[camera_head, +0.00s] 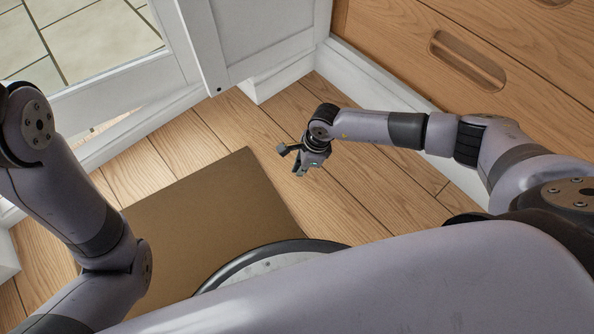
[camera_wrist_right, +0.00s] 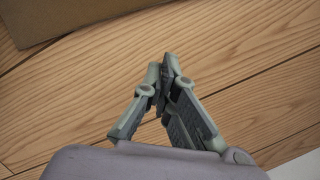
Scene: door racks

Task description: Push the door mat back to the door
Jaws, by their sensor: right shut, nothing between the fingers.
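The brown door mat (camera_head: 215,215) lies flat on the wood floor, turned at an angle, its near part hidden by my base and left arm. Its edge also shows at the upper left of the right wrist view (camera_wrist_right: 60,18). The white door (camera_head: 125,85) with glass panes is at the upper left, and a strip of bare floor lies between it and the mat. My right gripper (camera_head: 300,172) is shut and empty, beyond the mat's right edge and apart from it. Its fingertips meet in the right wrist view (camera_wrist_right: 163,75). My left gripper is out of view.
A wooden drawer front (camera_head: 480,50) with a cut-out handle stands at the upper right behind a white baseboard (camera_head: 375,80). A white panelled door or wall part (camera_head: 260,40) stands at the top middle. Bare floor (camera_head: 205,130) lies around the mat's far edges.

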